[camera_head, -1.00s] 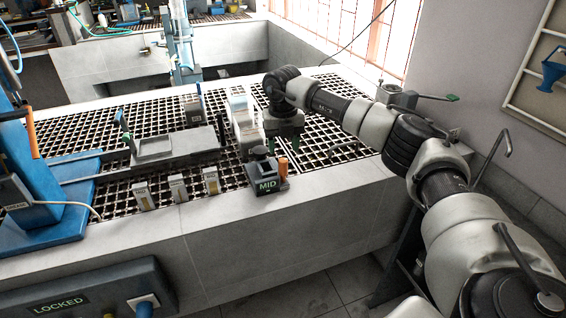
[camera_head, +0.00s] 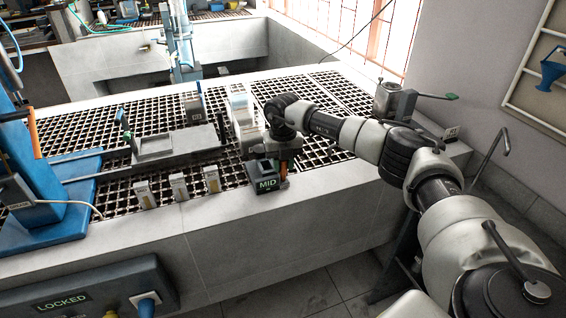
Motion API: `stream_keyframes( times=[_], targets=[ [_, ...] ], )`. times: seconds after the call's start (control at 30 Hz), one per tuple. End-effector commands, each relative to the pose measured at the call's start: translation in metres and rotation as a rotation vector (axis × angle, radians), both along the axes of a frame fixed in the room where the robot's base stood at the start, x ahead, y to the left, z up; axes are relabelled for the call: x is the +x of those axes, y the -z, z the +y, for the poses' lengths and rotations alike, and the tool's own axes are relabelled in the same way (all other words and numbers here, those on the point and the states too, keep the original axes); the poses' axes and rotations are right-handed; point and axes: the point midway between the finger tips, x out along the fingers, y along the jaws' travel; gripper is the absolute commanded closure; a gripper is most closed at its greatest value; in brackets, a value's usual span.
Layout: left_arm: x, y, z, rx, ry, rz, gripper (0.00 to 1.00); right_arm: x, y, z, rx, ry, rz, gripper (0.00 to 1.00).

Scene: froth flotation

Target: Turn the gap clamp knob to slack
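The gap clamp (camera_head: 267,186) is a small dark box on the front rim of the bench, with a green display reading MID. Its black knob, seen earlier on top, is now hidden behind my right gripper. An orange part (camera_head: 284,181) shows at the box's right side. My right gripper (camera_head: 269,161) points down directly over the box, at about the knob's height. I cannot tell whether its fingers touch the knob or how far apart they are. My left gripper is not in view.
Three small labelled blocks (camera_head: 178,187) stand left of the clamp along the front edge. A grey tray fixture (camera_head: 190,142) lies on the grating behind. A white block stack (camera_head: 240,112) stands behind my gripper. A metal cylinder with a green-tipped lever (camera_head: 392,98) stands at right.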

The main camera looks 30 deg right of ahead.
Motion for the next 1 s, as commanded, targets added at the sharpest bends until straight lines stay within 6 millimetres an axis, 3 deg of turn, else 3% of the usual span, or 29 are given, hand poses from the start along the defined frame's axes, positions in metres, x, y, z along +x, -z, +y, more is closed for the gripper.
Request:
stream_keyframes(
  times=[0.1,0.47,1.0],
  targets=[
    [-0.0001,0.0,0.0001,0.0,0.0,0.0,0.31,0.0001,-0.0003,0.0,0.0,0.0,0.0,0.97],
    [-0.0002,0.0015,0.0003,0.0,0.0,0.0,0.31,0.0001,-0.0003,0.0,0.0,-0.072,-0.001,0.96],
    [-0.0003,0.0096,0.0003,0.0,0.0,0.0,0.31,0.0003,-0.0002,-0.0002,0.0,-0.526,-0.001,0.96]
  ],
)
